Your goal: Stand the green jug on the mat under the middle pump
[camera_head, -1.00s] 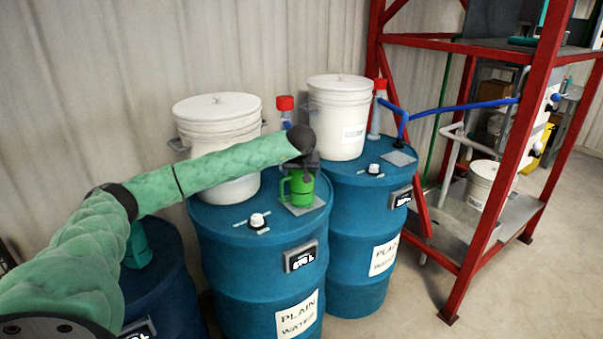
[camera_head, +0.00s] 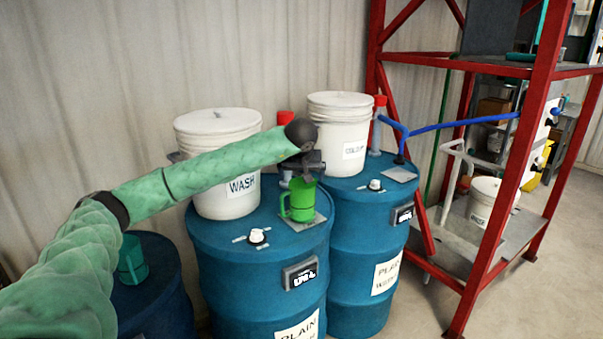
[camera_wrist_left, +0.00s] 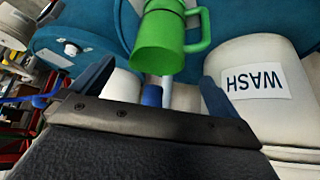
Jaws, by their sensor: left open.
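The green jug (camera_head: 299,205) stands upright on the grey mat (camera_head: 318,219) on top of the middle blue drum (camera_head: 255,262). My left gripper (camera_head: 307,177) is open, just above and behind the jug in the head view. In the left wrist view, the jug (camera_wrist_left: 160,42) lies beyond the open fingers (camera_wrist_left: 155,90), with its handle to the right. Nothing shows between the fingertips in contact with them. The middle pump (camera_head: 286,118) shows its red top behind my wrist; its lower part is mostly hidden. My right gripper is out of view.
The white WASH bucket (camera_head: 218,160) stands close left of the jug. Another white bucket (camera_head: 340,130) and the right drum (camera_head: 365,240) are to the right. A teal jug (camera_head: 132,262) stands on the left drum. A red rack (camera_head: 500,210) is farther right.

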